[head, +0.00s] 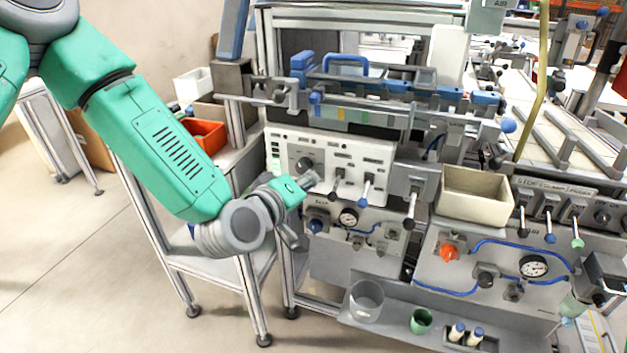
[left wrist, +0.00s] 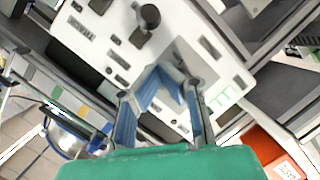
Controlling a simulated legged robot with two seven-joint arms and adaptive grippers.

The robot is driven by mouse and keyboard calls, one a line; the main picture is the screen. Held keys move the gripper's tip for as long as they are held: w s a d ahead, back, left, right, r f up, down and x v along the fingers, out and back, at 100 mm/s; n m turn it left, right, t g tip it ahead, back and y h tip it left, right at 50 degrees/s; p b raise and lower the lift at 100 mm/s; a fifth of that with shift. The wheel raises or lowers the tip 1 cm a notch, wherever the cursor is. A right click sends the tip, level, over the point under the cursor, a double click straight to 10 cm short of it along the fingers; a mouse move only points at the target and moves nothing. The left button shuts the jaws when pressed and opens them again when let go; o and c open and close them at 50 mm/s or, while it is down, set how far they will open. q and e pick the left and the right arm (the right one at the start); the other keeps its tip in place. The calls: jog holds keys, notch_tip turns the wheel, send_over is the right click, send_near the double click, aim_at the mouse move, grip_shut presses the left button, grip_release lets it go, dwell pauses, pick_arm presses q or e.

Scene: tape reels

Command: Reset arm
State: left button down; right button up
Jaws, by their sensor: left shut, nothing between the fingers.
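My left arm comes in from the upper left in the head view. My left gripper (head: 312,179) is in front of the white control panel (head: 375,150), by its black knob (head: 304,164). The left wrist view shows the gripper (left wrist: 166,72) with its fingers closed together at the tips and nothing between them. The panel (left wrist: 90,30) and a black knob (left wrist: 148,17) lie beyond the fingertips. I cannot tell whether the fingers touch the panel. My right gripper is not in view.
An orange bin (head: 205,135) stands left of the panel. A beige box (head: 475,195) sits to the right. A clear cylinder (head: 366,301) and a green cup (head: 421,320) stand on the lower shelf. Levers project from the panel. Open floor lies at the left.

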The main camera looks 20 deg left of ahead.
pick_arm(q)
jog(key=f+v, duration=0.1)
jog(key=v, duration=0.9)
jog(key=s+a+f+m+g, duration=0.1)
jog(key=s+f+m+g, duration=0.15)
jog(key=s+f, duration=0.4)
jog(key=s+a+f+m+g, duration=0.1)
jog(key=s+f+m+g, duration=0.2)
jog(key=f, duration=0.7)
jog(key=s+a+f+m+g+y, duration=0.1)
jog(key=s+a+f+g, duration=0.3)
jog(key=s, duration=0.4)
jog(key=s+a+f+m+g+y, duration=0.2)
jog(key=s+a+f+g, duration=0.2)
jog(key=s+f, duration=0.3)
jog(key=shift+s+f+g+y, duration=0.2)
jog(key=shift+s+g+y, duration=0.2)
jog(key=shift+g, duration=0.05)
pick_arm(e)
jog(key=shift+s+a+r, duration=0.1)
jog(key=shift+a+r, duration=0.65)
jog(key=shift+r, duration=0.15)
pick_arm(q)
jog(key=shift+m, duration=0.25)
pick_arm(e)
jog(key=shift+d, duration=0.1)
